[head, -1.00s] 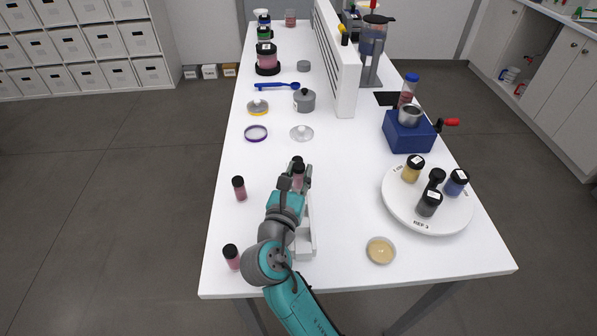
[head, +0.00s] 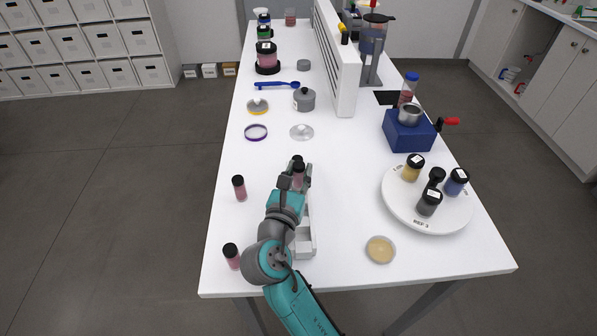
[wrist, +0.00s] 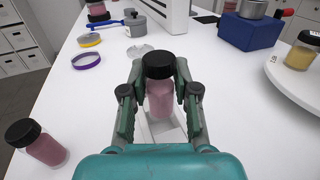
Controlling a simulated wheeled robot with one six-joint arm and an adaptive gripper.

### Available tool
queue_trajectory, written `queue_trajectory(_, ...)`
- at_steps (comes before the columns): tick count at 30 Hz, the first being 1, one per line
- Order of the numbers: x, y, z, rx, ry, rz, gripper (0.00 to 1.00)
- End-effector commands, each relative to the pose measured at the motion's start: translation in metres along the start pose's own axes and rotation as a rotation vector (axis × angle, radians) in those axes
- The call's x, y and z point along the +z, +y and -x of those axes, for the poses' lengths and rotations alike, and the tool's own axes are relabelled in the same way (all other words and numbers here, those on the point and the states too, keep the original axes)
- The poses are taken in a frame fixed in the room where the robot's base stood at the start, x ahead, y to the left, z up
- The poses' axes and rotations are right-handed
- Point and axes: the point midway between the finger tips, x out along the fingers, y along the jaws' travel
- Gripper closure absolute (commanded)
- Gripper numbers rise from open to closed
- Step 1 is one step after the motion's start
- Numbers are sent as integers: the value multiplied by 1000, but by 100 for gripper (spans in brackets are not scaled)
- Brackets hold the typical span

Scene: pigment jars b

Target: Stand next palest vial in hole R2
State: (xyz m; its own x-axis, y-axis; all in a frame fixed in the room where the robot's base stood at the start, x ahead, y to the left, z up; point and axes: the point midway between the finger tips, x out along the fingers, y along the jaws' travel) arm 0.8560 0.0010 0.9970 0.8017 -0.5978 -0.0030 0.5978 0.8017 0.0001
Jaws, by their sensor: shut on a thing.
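My gripper (wrist: 160,88) is shut on a pink vial (wrist: 160,100) with a black cap, held upright between its two fingers. The same vial shows in the head view (head: 298,178), at the far end of the pale rack (head: 304,246). The rack runs under my arm, which hides much of it. A bit of it shows below the held vial in the wrist view (wrist: 164,131). I cannot tell whether the vial's base is in a hole or just above it. Two darker pink, black-capped vials stand left of the rack, one farther (head: 240,190) and one nearer (head: 232,258).
A round white turntable (head: 400,212) with several jars stands at the right. A tan-filled dish (head: 380,250) is near the front. A clear lid (head: 301,132), purple ring (head: 256,133) and grey pot (head: 304,100) lie beyond. The table between rack and turntable is clear.

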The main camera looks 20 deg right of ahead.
Motion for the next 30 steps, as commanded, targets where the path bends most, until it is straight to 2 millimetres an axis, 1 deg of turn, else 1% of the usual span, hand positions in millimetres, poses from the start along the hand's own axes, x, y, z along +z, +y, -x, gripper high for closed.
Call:
queue_trajectory(25, -16, 0, 0, 0, 1, 0, 100)
queue_trajectory(30, -15, 0, 0, 0, 1, 0, 100)
